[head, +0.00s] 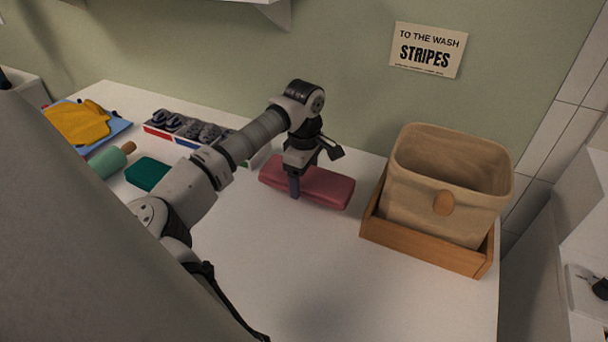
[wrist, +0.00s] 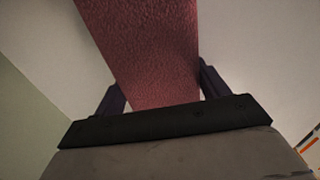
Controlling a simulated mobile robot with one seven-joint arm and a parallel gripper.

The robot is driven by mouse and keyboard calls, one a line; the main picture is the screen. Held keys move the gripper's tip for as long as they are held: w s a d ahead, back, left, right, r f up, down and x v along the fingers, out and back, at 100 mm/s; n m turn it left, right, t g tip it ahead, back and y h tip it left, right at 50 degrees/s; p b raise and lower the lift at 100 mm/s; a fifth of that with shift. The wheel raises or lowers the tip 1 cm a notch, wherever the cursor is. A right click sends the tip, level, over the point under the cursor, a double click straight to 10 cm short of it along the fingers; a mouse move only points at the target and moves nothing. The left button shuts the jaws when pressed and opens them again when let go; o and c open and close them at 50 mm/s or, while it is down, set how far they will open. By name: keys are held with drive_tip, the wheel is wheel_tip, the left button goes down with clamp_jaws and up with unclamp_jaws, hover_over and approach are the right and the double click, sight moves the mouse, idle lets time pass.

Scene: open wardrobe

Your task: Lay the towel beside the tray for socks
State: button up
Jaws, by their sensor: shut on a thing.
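The towel is a folded pink-red bundle (head: 325,187) right of the middle of the white top in the head view. My gripper (head: 295,188) points down at its left half, one finger in front of it. In the wrist view the towel (wrist: 145,45) runs between the two dark fingers, and my gripper is shut on it. I cannot tell whether the towel touches the top. The sock tray (head: 158,131), with dark rolled socks and red and blue front labels, stands left of the towel against the wall. My arm hides part of its right end.
A beige fabric bin (head: 430,208) in a wooden base (head: 425,247) stands to the right, under a "To the wash: stripes" sign (head: 428,50). The front middle is clear.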

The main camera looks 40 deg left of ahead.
drive_tip(key=shift+f+b, duration=0.6)
idle(0.5)
drive_tip(key=o, duration=0.8)
drive_tip(key=shift+c, duration=0.3)
drive_tip(key=shift+r+p, duration=2.45)
drive_tip(key=shift+r, duration=2.1)
